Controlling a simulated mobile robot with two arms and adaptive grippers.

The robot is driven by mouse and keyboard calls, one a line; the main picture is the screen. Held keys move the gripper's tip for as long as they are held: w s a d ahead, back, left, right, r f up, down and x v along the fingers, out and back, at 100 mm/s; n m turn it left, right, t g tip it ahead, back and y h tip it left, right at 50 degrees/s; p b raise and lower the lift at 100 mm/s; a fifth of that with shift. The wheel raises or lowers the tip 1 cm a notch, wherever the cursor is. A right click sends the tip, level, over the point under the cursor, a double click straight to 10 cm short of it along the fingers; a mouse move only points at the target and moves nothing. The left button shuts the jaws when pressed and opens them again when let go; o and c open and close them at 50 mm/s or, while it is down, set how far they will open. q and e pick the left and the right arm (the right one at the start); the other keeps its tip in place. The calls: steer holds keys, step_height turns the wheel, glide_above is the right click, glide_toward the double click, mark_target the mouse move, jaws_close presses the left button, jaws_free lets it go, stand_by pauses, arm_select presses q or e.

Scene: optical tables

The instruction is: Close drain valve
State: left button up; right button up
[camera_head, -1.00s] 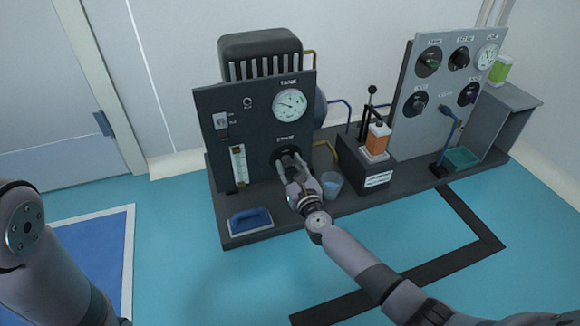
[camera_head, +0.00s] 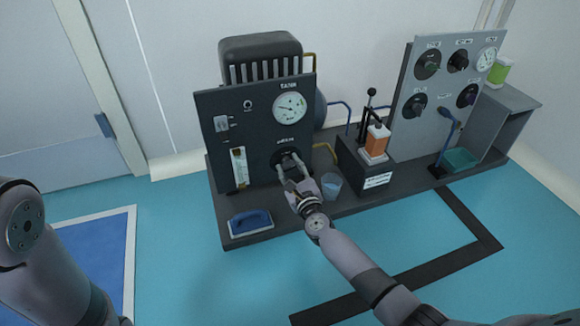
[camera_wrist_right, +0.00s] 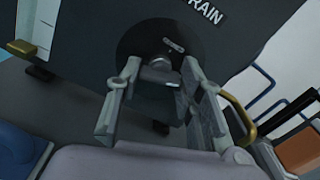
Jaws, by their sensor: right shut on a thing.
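The drain valve is a dark round knob (camera_wrist_right: 160,75) low on the dark tank panel (camera_head: 215,150), below the tank gauge (camera_head: 289,107). In the wrist view part of the word "DRAIN" shows on a label (camera_wrist_right: 205,12) beside it. My right gripper (camera_head: 292,165) reaches the knob from the front right; it also shows in the wrist view (camera_wrist_right: 160,85), with a finger on each side of the knob. It is shut on the knob, whose edges are partly hidden by the fingers. My left arm shows at the left edge, but its gripper is out of view.
A clear cup (camera_head: 331,185) stands just right of my right gripper. A black box (camera_head: 362,168) with an orange bottle (camera_head: 377,140) stands farther right. A yellow pipe (camera_wrist_right: 238,118) runs close to the fingers.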

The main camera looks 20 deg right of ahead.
steer(key=shift+n+p, duration=1.9)
steer(key=shift+n, duration=5.1)
steer(key=o, duration=1.2)
steer(key=shift+c, duration=0.2)
